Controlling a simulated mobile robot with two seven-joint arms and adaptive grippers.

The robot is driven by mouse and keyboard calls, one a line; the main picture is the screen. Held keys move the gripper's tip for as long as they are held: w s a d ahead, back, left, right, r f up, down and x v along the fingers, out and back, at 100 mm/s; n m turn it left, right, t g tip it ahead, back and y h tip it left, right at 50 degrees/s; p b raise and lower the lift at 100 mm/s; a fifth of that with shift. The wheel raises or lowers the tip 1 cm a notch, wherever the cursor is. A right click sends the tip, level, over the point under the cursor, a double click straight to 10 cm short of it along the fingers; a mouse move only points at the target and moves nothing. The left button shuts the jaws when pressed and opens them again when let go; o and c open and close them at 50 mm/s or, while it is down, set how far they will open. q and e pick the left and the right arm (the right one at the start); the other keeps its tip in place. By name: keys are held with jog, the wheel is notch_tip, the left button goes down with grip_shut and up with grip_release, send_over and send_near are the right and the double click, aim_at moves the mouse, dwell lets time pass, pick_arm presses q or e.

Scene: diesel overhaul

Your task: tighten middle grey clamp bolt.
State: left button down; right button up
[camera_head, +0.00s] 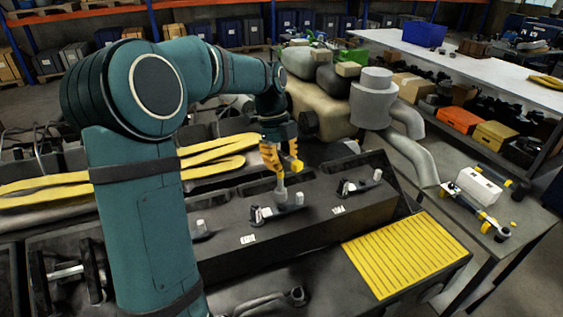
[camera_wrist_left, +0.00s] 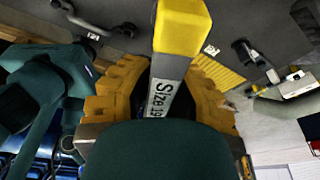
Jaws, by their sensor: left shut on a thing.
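My left gripper (camera_head: 281,158) has yellow fingers shut on a grey wrench (camera_head: 280,186) with a yellow end. In the left wrist view the fingers (camera_wrist_left: 160,95) are around the wrench, labelled "Size 19" (camera_wrist_left: 161,98), and its yellow end (camera_wrist_left: 181,27) points up the picture. In the head view the wrench's lower end is at the middle clamp (camera_head: 275,212), which lies on the dark engine block. I cannot tell whether it sits on a bolt, as the contact is small. A light bolt (camera_head: 299,198) shows at the clamp's right end. My right gripper is not in view.
Another clamp (camera_head: 358,186) lies to the right and a light bolt (camera_head: 200,227) stands to the left. A yellow ribbed plate (camera_head: 404,255) is in front. A side table (camera_head: 513,218) holds a white box (camera_head: 479,186) and tools. Yellow straps (camera_head: 215,150) lie behind my arm.

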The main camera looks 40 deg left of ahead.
pick_arm(q)
notch_tip(320, 180, up, 6)
jog(key=shift+f, duration=0.1)
dwell(0.4)
jog(key=shift+s+d+b, duration=0.25)
jog(key=shift+b, duration=0.05)
jog(key=s+d+b, duration=0.1)
jog(key=s+d, duration=0.1)
jog(key=s+d+b, duration=0.1)
jog(key=s+d, duration=0.1)
jog(key=shift+s+b, duration=0.35)
jog(key=shift+s, duration=0.05)
